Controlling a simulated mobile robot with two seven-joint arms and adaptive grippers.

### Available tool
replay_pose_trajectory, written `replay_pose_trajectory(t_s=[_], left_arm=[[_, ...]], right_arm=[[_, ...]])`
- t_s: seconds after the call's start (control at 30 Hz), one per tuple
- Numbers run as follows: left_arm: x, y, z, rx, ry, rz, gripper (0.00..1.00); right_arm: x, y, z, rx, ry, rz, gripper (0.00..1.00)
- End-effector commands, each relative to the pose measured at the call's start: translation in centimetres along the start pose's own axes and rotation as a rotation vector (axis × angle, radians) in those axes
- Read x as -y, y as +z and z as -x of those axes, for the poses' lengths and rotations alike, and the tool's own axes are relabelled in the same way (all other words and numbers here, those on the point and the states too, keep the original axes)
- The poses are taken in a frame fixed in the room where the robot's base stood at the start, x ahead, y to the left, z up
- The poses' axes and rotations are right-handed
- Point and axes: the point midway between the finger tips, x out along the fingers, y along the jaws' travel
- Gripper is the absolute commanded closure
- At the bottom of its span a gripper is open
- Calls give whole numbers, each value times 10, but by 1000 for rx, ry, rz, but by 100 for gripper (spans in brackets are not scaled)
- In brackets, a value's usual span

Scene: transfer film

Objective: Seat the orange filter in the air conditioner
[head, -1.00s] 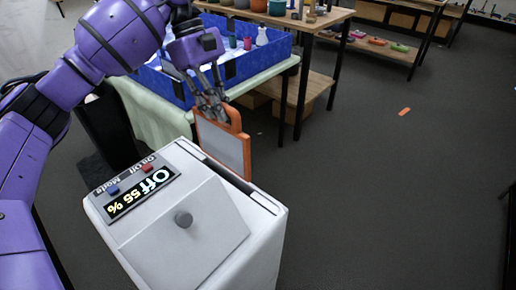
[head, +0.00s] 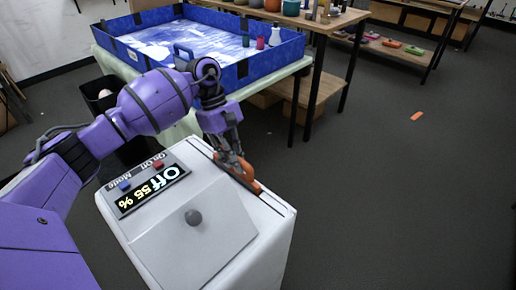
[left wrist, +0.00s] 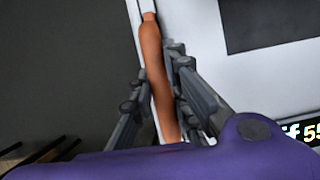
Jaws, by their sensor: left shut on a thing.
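The orange filter (head: 247,183) is at the slot along the back edge of the white air conditioner (head: 190,250). Only its orange top bar shows; its grey panel is hidden, apparently down in the slot. I cannot tell whether it is fully down. My left gripper (head: 236,165) is shut on this bar from above. In the left wrist view the filter's bar (left wrist: 152,70) runs between the two fingers of the left gripper (left wrist: 161,85), along the white casing (left wrist: 206,35). The air conditioner's display reads "Off 55 %". My right gripper is not in view.
A blue-walled tray (head: 281,55) stands on a cloth-covered table behind the air conditioner. A wooden shelf unit (head: 328,22) with pots and bottles is at the top. The grey floor (head: 400,200) to the right is open, with a small orange piece (head: 416,116) on it.

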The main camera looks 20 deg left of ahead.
Motion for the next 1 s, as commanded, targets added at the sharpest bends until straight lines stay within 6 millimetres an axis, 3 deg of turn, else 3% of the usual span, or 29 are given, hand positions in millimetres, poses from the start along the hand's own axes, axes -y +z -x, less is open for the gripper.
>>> replay_pose_trajectory(t_s=[0.1,0.47,0.5,0.63,1.0], left_arm=[[0,-4,-10,0,1,-2,100],[-1,-6,-14,-1,2,-2,100],[-1,-6,-13,-1,2,-2,81],[-1,-6,-13,-1,2,-2,65],[-1,-4,-8,-1,3,-2,65]], right_arm=[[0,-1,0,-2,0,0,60],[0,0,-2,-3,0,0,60],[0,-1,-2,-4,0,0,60],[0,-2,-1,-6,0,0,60],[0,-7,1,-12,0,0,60]])
